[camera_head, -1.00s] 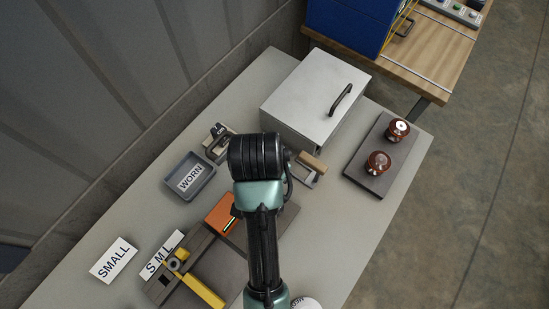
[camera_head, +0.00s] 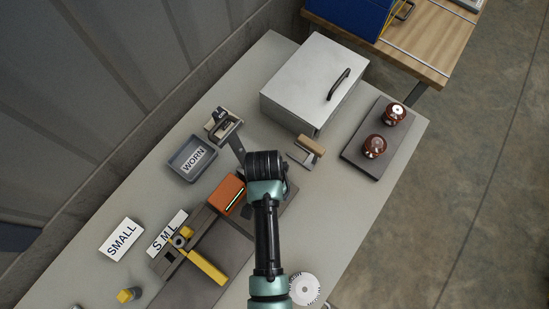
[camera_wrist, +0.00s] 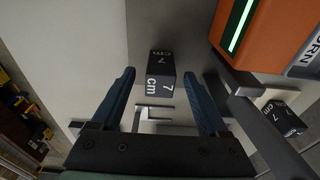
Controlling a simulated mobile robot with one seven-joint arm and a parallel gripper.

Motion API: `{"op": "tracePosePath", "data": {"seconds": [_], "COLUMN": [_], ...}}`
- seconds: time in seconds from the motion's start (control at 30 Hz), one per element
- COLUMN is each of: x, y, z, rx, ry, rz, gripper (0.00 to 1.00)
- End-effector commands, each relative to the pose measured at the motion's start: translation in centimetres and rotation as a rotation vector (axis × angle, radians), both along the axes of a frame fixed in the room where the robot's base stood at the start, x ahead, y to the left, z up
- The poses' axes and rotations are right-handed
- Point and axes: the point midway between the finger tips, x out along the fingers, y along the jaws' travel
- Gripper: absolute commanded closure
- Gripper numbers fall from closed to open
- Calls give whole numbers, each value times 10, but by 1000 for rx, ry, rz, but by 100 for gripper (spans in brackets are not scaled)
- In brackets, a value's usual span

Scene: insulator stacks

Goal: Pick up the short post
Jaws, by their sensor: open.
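A dark upright post marked "7 cm" (camera_wrist: 161,75), which I take for the short post, stands between the fingertips of my gripper (camera_wrist: 168,82) in the wrist view. The two blue fingers are open, one on each side, with gaps visible; I cannot tell how high they are above the table. A second dark post with "2 cm" readable (camera_wrist: 283,118) stands at the right of the wrist view, its label partly cut off. In the head view my black wrist (camera_head: 265,170) hides the fingers and the short post.
An orange box (camera_head: 227,193) with a green strip is close beside my gripper. A grey WORN tray (camera_head: 172,164), a wooden-handled tool (camera_head: 310,146) and a lidded metal case (camera_head: 300,75) are around it. Brown insulators (camera_head: 375,146) stand on a dark plate at right.

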Motion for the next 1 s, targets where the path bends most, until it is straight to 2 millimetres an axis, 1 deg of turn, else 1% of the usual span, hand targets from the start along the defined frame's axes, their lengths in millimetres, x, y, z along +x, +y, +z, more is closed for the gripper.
{"op": "tracePosePath", "data": {"seconds": [0.1,0.2,0.33,0.5,0.57,0.6,0.67,0.7,0.77,0.8,0.93,1.0], "x": [1,3,3,3,3,3,3,3,3,3,3,3], "y": [-1,-2,-2,-2,-2,-2,-2,-2,-2,-2,-2,-2], "z": [-15,-23,-27,-27,-27,-27,-27,-27,-27,-27,-27,-27], "rx": [0,1,1,0,0,0,0,0,0,0,0,0], "ry": [3,1,-1,-1,-1,-1,-1,-1,-1,-1,-1,-1], "rz": [-1,-1,-1,-1,-1,0,0,0,0,0,0,0], "gripper": [22,22,22,22,31,39,50,57,68,75,98,100]}}
